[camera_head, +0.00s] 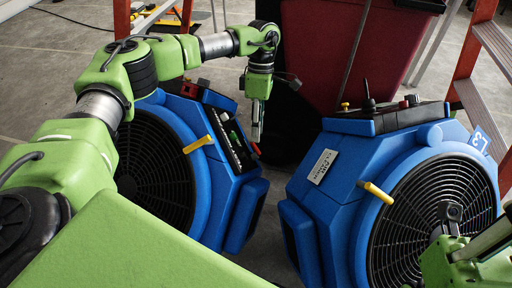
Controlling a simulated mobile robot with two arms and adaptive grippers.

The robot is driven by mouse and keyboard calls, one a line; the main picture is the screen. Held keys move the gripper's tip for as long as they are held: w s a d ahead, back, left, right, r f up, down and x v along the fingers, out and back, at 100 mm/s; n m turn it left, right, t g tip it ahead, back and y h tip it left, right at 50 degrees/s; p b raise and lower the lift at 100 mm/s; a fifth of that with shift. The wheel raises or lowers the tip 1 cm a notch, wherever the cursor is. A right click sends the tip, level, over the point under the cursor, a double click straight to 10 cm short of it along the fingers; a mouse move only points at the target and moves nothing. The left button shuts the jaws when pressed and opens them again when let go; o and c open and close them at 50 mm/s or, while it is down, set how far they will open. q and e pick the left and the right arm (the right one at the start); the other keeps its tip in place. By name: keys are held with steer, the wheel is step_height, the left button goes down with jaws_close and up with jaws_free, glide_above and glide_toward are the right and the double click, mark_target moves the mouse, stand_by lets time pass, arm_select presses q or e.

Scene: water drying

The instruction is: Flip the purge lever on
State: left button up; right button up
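Two blue drying machines with round black fan grilles stand on the floor, the left machine (216,180) and the right machine (325,200). The left machine has a black control panel (236,150) on its sloping side, with a small green part (233,136) and an orange-red part (256,149). I cannot tell which control is the purge lever. My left gripper (256,132) points down beside this panel, close to the orange-red part; contact is unclear. Its fingers are narrow and seen edge-on, so their opening is hidden. My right arm shows at the lower right, its gripper not clearly visible.
Yellow handles (198,144) and (376,192) stick out from the machines. The right machine's top carries a black panel with knobs (411,100). A dark red bin (340,50) stands behind. Orange ladders (468,60) flank the scene. Bare floor (268,225) shows between the machines.

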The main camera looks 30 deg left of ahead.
arm_select(q)
steer(key=b+x, duration=0.1)
steer(key=x, duration=0.4)
steer(key=shift+f, duration=0.3)
